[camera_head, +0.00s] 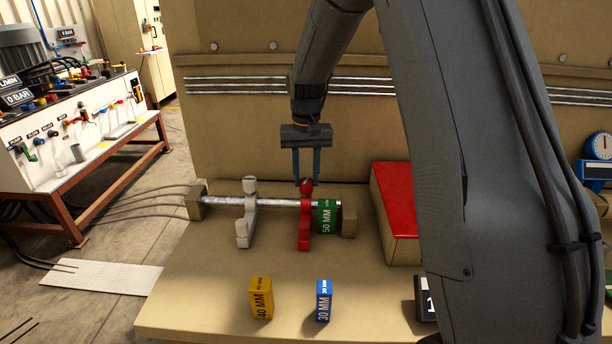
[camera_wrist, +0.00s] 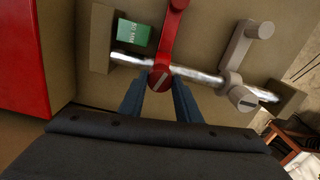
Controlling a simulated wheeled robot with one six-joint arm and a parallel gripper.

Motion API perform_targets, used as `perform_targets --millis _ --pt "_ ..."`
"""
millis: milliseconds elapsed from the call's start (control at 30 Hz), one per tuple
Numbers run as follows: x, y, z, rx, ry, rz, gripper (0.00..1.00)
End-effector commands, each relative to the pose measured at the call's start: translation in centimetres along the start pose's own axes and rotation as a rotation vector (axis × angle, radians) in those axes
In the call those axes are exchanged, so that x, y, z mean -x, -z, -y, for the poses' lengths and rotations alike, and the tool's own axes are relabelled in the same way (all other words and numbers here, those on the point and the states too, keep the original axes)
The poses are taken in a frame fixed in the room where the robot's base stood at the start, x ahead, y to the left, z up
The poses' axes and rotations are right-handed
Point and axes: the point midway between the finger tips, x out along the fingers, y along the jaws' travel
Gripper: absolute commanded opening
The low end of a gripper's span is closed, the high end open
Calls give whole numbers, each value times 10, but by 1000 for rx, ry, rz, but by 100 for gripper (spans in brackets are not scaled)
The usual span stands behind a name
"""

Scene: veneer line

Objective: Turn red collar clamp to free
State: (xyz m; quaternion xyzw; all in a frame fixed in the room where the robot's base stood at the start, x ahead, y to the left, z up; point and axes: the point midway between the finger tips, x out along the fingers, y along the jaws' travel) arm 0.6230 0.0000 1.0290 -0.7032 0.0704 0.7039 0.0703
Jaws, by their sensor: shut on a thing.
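The red collar clamp (camera_head: 305,222) sits on a silver horizontal bar (camera_head: 275,202), its arm hanging to the front with a red foot at the lower end. It also shows in the wrist view (camera_wrist: 167,45), with a slotted round red head by my fingers. My gripper (camera_head: 306,182) comes down from above with its blue fingers at the top of the red clamp, shut on its head. A green 50 MM block (camera_head: 327,217) stands right beside the red clamp.
A pale grey clamp (camera_head: 246,215) is on the same bar to the left. End blocks (camera_head: 196,201) hold the bar. A yellow 40 MM block (camera_head: 261,298) and a blue 30 MM block (camera_head: 323,301) stand in front. A red-topped box (camera_head: 394,190) is at right.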

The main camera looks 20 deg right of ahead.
Motion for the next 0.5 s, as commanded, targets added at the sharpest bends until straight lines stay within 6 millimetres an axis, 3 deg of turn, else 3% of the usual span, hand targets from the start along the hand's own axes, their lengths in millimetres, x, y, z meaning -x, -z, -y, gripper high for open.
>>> perform_targets --millis 500 --pt "1 1 0 305 0 -3 8"
